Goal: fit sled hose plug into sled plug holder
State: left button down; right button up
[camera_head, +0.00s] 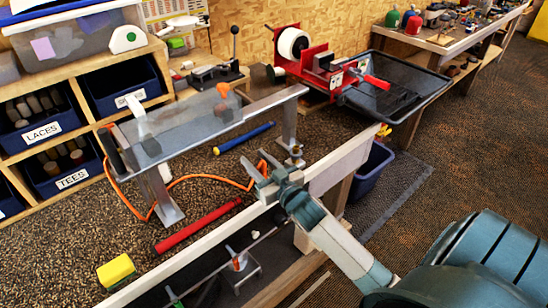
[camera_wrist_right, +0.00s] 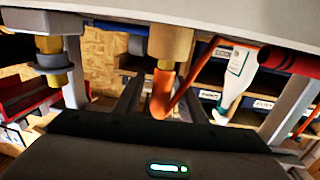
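An orange hose plug (camera_wrist_right: 163,92) stands between the fingers of my right gripper (camera_wrist_right: 160,92) in the right wrist view. There is a visible gap on each side of it, so the gripper looks open. The plug lines up with a brass piece (camera_wrist_right: 172,45); I cannot tell whether that is part of the plug or a holder. In the head view my right gripper (camera_head: 262,174) is at the bench's front edge, beside the orange hose (camera_head: 214,178). A brass fitting with a grey ring (camera_head: 297,158) is at the sled's right leg. My left gripper is not in view.
The grey sled (camera_head: 200,120) stands on the bench (camera_head: 120,225). A blue tool (camera_head: 243,138), a red grip (camera_head: 195,227) and a yellow sponge (camera_head: 116,270) lie around it. A red clamp machine (camera_head: 300,62) and black tray (camera_head: 400,85) are behind.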

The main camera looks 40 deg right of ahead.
jog(key=s+b, duration=0.4)
jog(key=s, duration=1.3)
jog(key=shift+a+r+b, duration=0.2)
jog(key=shift+a+b, duration=0.05)
jog(key=shift+b, duration=0.1)
dwell(0.6)
